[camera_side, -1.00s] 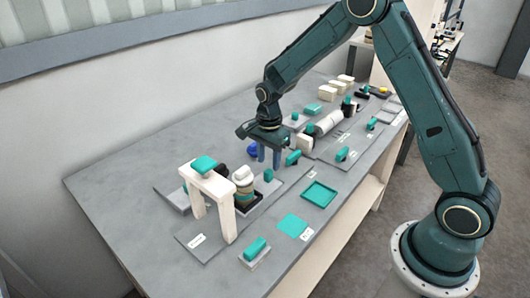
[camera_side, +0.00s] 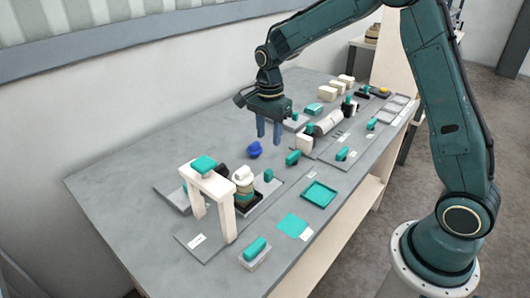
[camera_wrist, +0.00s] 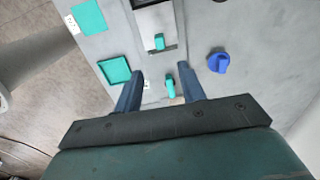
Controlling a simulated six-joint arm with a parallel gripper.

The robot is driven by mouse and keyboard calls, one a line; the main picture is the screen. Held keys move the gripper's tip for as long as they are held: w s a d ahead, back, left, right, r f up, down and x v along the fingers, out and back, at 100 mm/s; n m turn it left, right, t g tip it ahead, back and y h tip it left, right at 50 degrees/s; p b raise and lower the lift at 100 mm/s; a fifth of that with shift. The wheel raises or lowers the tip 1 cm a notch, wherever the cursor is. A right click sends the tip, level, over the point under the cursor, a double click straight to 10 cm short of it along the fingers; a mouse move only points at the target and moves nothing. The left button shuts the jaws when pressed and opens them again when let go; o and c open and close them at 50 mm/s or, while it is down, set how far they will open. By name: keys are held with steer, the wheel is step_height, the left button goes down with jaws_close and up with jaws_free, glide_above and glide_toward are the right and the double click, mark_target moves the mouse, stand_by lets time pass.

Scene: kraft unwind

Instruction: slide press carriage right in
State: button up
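The press is a white arch (camera_side: 211,184) with a teal block on top, at the left of the table in the side view. On its right side is a low grey carriage with an upright teal handle (camera_side: 268,175); a stack with a white top stands between handle and arch. The handle also shows in the wrist view (camera_wrist: 159,42). A teal handle (camera_side: 185,187) is partly hidden behind the arch. My gripper (camera_side: 269,139) is open and empty, above the table and apart from the handle. Its fingers also show in the wrist view (camera_wrist: 161,72).
A blue knob (camera_side: 254,150) stands behind the carriage. A teal handle (camera_side: 292,158) stands to its right. A teal tray (camera_side: 319,194), a teal square (camera_side: 292,226) and a teal-topped block (camera_side: 255,250) lie toward the front. A roll and white blocks (camera_side: 341,87) occupy the far right.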

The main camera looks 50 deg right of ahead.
mark_target(268, 171)
steer(key=shift+f, duration=0.15)
step_height(268, 171, down, 14)
steer(key=shift+r, duration=0.2)
stand_by(0.7)
jaws_close()
